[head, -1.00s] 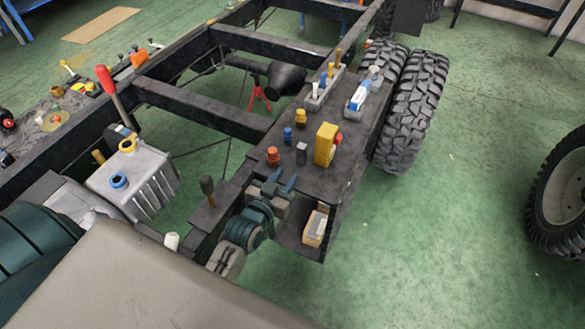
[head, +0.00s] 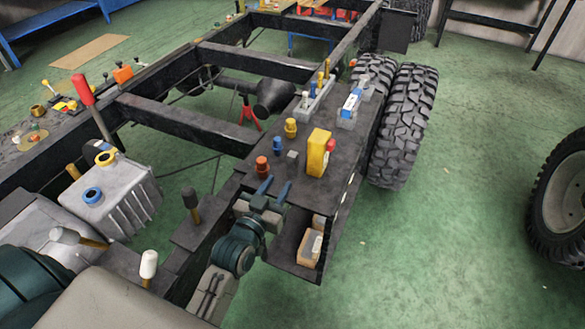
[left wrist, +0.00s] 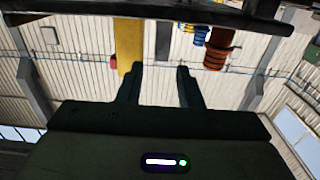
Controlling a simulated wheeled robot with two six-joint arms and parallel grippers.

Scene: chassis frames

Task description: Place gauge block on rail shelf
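A small dark grey block (head: 292,158), which looks like the gauge block, stands on a dark shelf plate (head: 308,188) along the frame rail. In the left wrist view the dark block (left wrist: 163,40) shows beyond and between my fingertips, apart from them. My left gripper (head: 273,187) is open and empty at the plate's near edge, just short of the block. Its two fingers (left wrist: 158,72) are spread in the wrist view. My right gripper is not in view. I cannot tell which surface is the rail shelf.
A yellow block (head: 318,152) with a red knob stands right of the grey block. Orange (head: 262,166), blue (head: 277,145) and yellow (head: 291,127) pieces stand left and behind. A lower bay holds boxes (head: 310,247). A mallet (head: 191,203) stands left of my arm.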

